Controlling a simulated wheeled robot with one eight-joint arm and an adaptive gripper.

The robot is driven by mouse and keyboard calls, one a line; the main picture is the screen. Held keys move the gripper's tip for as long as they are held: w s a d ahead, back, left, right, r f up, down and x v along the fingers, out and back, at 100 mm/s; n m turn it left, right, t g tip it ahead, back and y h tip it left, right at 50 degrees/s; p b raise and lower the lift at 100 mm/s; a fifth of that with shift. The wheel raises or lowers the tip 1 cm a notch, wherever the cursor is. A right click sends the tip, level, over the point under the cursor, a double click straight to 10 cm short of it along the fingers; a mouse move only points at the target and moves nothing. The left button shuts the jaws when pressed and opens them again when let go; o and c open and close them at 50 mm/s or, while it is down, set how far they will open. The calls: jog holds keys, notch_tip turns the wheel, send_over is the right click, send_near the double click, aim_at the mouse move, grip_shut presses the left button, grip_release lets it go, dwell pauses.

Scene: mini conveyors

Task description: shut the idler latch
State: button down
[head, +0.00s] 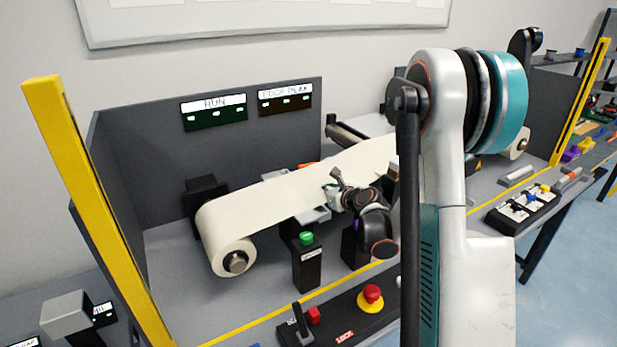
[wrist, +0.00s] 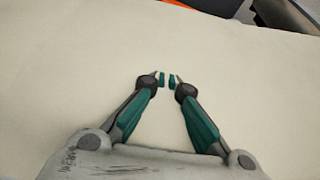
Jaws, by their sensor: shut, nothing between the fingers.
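The cream conveyor belt (head: 270,198) runs over a roller at its near left end (head: 236,262). My gripper (head: 334,188) is over the belt's front part, and its fingertips (wrist: 168,79) are together with nothing held between them. The belt fills most of the wrist view (wrist: 60,70) beneath the fingers. I cannot pick out the idler latch for certain. An orange part (head: 307,165) shows behind the belt's far edge, and an orange piece (wrist: 187,3) shows at the top of the wrist view. My arm hides the belt's right middle.
A green-topped button post (head: 306,262) stands in front of the belt. A red stop button (head: 371,298) and a small black lever (head: 299,322) are on the front panel. Yellow posts (head: 85,190) stand at both ends, and a grey back panel (head: 150,150) rises behind.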

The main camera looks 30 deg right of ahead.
aim_at(308, 166)
jog(key=shift+w+a+f+m+y, duration=0.1)
jog(key=shift+w+f+m+y, duration=0.1)
jog(key=shift+f+m, duration=0.15)
jog(key=shift+w+a+f+m+y, duration=0.1)
jog(key=shift+f+m+y, duration=0.1)
jog(key=shift+f+m, duration=0.15)
jog(key=d+b+x, duration=0.1)
jog(key=b+x, duration=0.2)
jog(key=x, duration=0.7)
jog(key=r, duration=0.1)
jog(key=r+b, duration=0.1)
jog(key=r, duration=0.2)
jog(key=shift+a+r, duration=0.15)
jog(key=shift+a, duration=0.15)
jog(key=shift+w, duration=0.15)
